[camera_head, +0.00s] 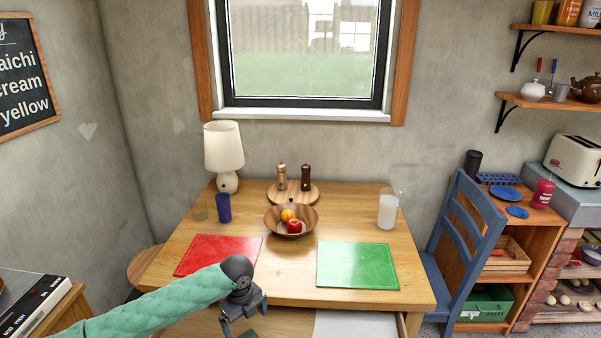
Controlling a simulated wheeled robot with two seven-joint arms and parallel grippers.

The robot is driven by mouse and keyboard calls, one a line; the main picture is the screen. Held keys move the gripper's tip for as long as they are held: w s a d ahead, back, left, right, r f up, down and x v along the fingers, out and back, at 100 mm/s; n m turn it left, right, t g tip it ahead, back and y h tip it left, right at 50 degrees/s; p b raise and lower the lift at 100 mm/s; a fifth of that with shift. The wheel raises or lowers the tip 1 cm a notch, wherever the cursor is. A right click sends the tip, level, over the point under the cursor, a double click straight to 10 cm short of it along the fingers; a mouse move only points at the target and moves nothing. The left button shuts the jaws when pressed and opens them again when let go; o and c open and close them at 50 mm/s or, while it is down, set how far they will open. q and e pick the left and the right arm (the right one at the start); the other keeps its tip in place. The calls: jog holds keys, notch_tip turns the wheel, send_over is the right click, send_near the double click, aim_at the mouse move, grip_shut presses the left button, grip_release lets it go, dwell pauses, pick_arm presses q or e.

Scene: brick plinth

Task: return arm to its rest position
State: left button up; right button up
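My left arm, in a green sleeve, comes in from the lower left of the head view. My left gripper (245,317) hangs over the near edge of the wooden table (300,292), in front of the red placemat (212,254). Its two fingers are spread apart, pointing down, and I see nothing between them. My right arm and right gripper are not in view.
On the table are a green placemat (357,266), a fruit bowl (291,222), a blue cup (223,208), a milk glass (388,211) and a lamp (224,150). A drawer (355,324) seems open at the front. A blue chair (462,250) stands right.

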pick_arm(q)
jog(key=s+d+f+n+t+h, duration=0.1)
jog(key=s+d+n, duration=0.4)
jog(key=s, duration=0.3)
jog(key=s+d+f+n+t+h, duration=0.1)
jog(key=s+d+f+n+h, duration=0.1)
jog(key=s+d+n, duration=0.4)
jog(key=s+a+n+t+y, duration=0.1)
jog(key=s+a+n+y, duration=0.1)
jog(key=s+a+n, duration=0.65)
jog(key=s+a+n+y, duration=0.1)
jog(key=s+a+n, duration=0.45)
jog(key=s, duration=0.55)
jog(key=s+d+f+g, duration=0.1)
jog(key=d+f, duration=0.1)
jog(key=f, duration=0.7)
jog(key=d+f, duration=0.3)
jog(key=f, duration=0.7)
jog(key=shift+s+d+f+g+h, duration=0.15)
jog(key=shift+s+g+h, duration=0.15)
jog(key=shift+s+g, duration=0.1)
